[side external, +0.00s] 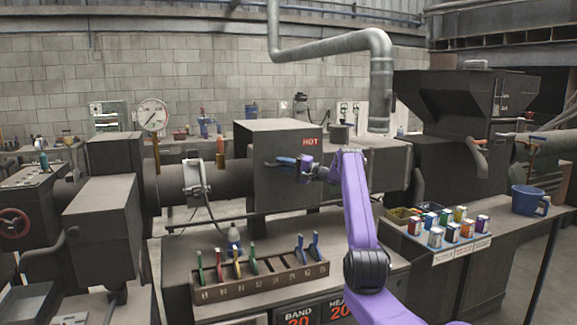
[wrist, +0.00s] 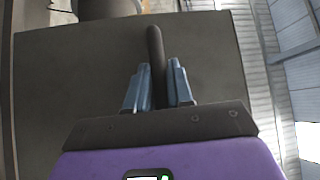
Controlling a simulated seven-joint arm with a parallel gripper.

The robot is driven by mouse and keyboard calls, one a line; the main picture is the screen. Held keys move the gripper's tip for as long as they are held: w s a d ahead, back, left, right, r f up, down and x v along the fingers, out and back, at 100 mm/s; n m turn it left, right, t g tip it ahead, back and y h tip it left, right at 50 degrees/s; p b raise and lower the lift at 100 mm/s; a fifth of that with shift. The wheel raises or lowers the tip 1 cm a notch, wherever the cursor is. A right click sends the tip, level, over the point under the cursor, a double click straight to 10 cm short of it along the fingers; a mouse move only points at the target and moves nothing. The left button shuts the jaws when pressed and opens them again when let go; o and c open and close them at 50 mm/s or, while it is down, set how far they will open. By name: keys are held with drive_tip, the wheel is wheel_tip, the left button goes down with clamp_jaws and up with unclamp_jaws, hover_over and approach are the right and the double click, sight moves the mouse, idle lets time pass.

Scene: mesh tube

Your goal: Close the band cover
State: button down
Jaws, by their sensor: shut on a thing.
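The band cover (side external: 262,187) is a dark grey box-shaped housing with a red HOT label on the barrel line, in the middle of the side view. Its flat dark face fills much of the wrist view (wrist: 70,85). A dark bar handle (wrist: 155,45) stands out from that face. My gripper (side external: 286,162), with blue fingers and a purple arm, is at the cover's front face below the label. In the wrist view my gripper (wrist: 153,85) has its fingers on either side of the handle and is shut on it. I cannot tell how far the cover is swung.
The barrel (side external: 232,178) runs left from the cover, with a metal band around it. A rack (side external: 262,287) of colour-handled tools sits on the bench below. Several coloured cans (side external: 452,232) and a blue bucket (side external: 526,200) stand right. A grey pipe (side external: 381,90) hangs above.

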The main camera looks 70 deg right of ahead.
drive_tip(key=w+a, duration=2)
drive_tip(key=shift+w+a, duration=0.15)
drive_tip(key=shift+a, duration=0.2)
drive_tip(key=c, duration=1.2)
unclamp_jaws()
drive_tip(key=shift+c, duration=0.2)
drive_tip(key=shift+o, duration=0.7)
drive_tip(key=shift+d, duration=0.15)
drive_tip(key=s+f, duration=0.2)
drive_tip(key=s, duration=1.5)
drive_tip(key=shift+s+f, duration=0.15)
drive_tip(key=shift+s, duration=0.05)
drive_tip(key=shift+d, duration=0.1)
